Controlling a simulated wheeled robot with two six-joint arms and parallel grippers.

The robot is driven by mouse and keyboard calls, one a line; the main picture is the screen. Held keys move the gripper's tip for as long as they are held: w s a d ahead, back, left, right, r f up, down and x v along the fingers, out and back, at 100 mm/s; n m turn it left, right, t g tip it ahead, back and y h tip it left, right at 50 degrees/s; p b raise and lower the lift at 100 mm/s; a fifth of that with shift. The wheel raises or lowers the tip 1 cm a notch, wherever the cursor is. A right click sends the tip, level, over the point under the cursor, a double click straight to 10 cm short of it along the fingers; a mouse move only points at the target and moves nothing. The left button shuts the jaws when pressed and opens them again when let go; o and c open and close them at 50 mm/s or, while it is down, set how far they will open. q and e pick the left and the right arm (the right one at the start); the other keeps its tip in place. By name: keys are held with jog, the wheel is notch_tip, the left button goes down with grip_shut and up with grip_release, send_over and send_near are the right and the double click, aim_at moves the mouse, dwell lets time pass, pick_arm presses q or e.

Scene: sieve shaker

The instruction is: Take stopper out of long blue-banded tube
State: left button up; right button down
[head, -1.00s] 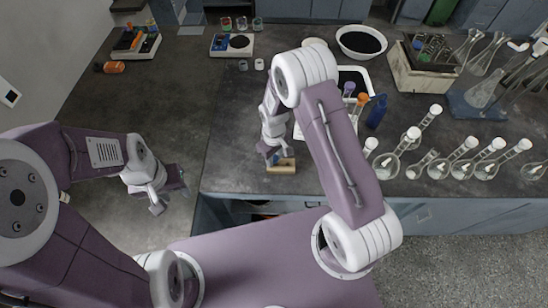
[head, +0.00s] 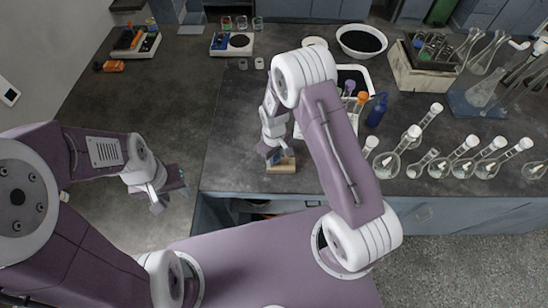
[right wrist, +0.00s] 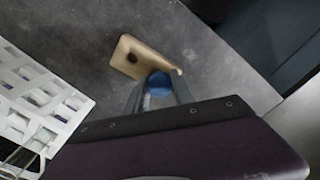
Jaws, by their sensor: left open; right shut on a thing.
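My right gripper (head: 275,156) is over a small tan wooden block (head: 282,166) near the bench's front edge. In the right wrist view its fingers (right wrist: 160,98) are shut on a rounded blue thing (right wrist: 158,84) at the end of the block (right wrist: 143,58). I cannot tell whether this is the stopper or the band of the long tube; the fingers hide most of it. The block has a dark hole toward its other end. My left gripper (head: 170,192) is open and empty, off to the left, away from the block.
A white rack (head: 353,82) with purple- and orange-topped tubes stands behind my right arm; it also shows in the right wrist view (right wrist: 35,105). A blue bottle (head: 377,111) is beside it. Several stoppered flasks (head: 462,158) stand at the right. The bench left of the block is clear.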

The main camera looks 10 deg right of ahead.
jog(key=shift+f, duration=0.4)
pick_arm(q)
jog(key=shift+s+f, duration=0.15)
jog(key=shift+f, duration=0.1)
pick_arm(e)
jog(key=shift+s, duration=0.2)
pick_arm(q)
jog(key=shift+f+b, duration=0.1)
jog(key=shift+b, duration=0.2)
pick_arm(e)
jog(key=shift+f, duration=0.15)
